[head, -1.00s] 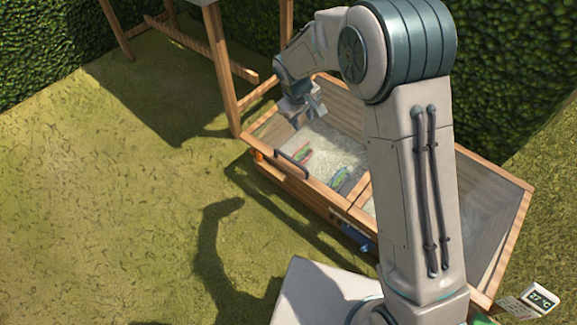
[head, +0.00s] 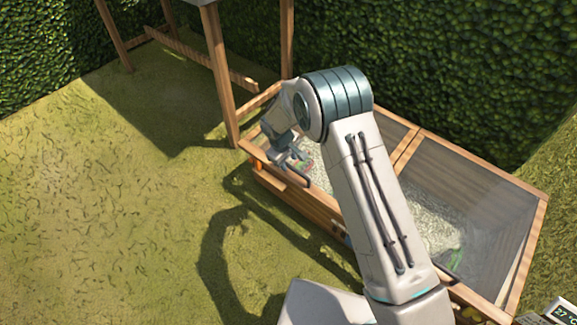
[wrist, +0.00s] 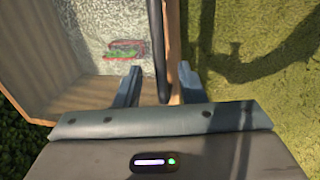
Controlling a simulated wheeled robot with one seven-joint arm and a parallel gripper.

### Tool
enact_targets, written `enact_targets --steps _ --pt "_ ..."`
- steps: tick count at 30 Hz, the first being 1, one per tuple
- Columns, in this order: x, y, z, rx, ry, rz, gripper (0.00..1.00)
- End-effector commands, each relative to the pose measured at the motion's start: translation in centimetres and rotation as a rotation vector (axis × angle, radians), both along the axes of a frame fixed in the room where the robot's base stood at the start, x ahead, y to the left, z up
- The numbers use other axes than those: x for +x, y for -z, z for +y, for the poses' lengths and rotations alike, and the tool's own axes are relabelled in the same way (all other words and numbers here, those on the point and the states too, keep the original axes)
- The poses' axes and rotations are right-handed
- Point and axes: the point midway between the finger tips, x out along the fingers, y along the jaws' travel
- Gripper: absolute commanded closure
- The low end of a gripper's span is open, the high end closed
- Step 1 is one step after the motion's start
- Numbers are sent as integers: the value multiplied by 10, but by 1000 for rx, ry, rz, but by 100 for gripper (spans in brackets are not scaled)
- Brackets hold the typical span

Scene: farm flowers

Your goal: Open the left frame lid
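The left frame lid is a wood-edged clear pane on the left half of the wooden cold frame. Its front rail (wrist: 173,30) shows in the wrist view, and the lid looks down. A dark bar handle (wrist: 158,45) stands along that rail; part of it also shows in the head view (head: 303,177). My gripper (wrist: 157,76) is open, one finger on each side of the handle's near end. I cannot tell whether either finger touches it. In the head view my gripper (head: 291,160) is low over the lid's front edge, and my arm hides much of the lid.
The right lid (head: 480,195) covers the frame's right half. A red and green item (wrist: 124,49) lies inside under the left pane. Wooden posts (head: 222,80) stand just behind left, with a hedge (head: 440,80) behind. Grass (head: 110,220) at left is clear.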

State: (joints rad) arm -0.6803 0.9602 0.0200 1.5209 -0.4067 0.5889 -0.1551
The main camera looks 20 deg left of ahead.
Motion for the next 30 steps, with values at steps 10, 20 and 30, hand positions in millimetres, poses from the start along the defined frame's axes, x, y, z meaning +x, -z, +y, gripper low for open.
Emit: enact_targets --steps 10,20,30 --pt "5 23 -2 0 0 0 64" --pt "5 23 -2 0 1 0 100" --pt "5 13 0 6 -5 10 100"
